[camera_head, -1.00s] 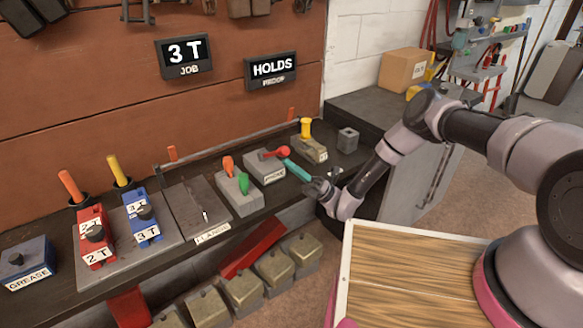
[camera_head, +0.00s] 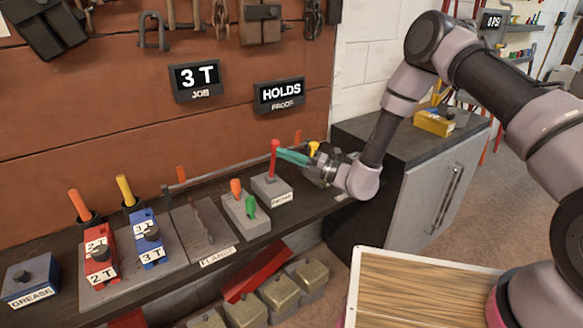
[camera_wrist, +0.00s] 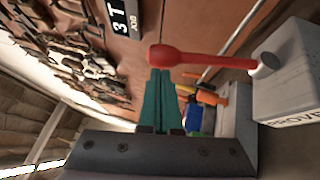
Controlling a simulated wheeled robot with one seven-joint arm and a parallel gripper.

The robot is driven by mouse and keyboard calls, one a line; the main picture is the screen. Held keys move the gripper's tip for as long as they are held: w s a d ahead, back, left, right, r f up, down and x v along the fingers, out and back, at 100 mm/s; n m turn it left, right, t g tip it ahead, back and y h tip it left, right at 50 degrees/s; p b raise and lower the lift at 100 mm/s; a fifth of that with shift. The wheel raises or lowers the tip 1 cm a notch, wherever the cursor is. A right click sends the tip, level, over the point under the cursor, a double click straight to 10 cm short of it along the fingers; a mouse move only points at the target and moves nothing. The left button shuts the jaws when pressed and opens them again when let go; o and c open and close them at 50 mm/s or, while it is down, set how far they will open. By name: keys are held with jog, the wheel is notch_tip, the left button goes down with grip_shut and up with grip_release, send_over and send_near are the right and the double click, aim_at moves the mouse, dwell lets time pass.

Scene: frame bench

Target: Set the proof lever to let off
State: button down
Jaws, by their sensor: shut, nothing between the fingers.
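The proof lever (camera_head: 274,158) is red with a thick knob and stands about upright on its grey box labelled PROVE (camera_head: 272,187). In the wrist view the lever (camera_wrist: 190,58) runs from the box (camera_wrist: 285,80) across the front of the fingertips. My gripper (camera_head: 281,153) has teal fingers, shut with nothing between them. The fingertips (camera_wrist: 160,72) are at the right side of the lever's upper part, touching or very close; I cannot tell which. The display above reads HOLDS PROOF (camera_head: 280,95).
Left of the box is a grey block with orange and green levers (camera_head: 245,212). Red (camera_head: 97,250) and blue (camera_head: 147,240) units stand further left, with a GREASE box (camera_head: 30,283) at the end. A yellow-handled piece (camera_head: 313,148) is partly hidden behind my gripper.

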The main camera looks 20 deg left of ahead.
aim_at(278, 142)
jog(key=shift+m+h, duration=0.6)
jog(key=shift+h, duration=0.1)
jog(key=w+a, duration=0.1)
jog(key=w+a+r, duration=0.1)
jog(key=shift+w+a+r, duration=0.2)
jog(key=shift+a+r, duration=0.1)
jog(key=shift+a, duration=0.1)
jog(key=shift+w+a+r, duration=0.1)
jog(key=shift+w+a+r, duration=0.1)
jog(key=shift+r, duration=0.1)
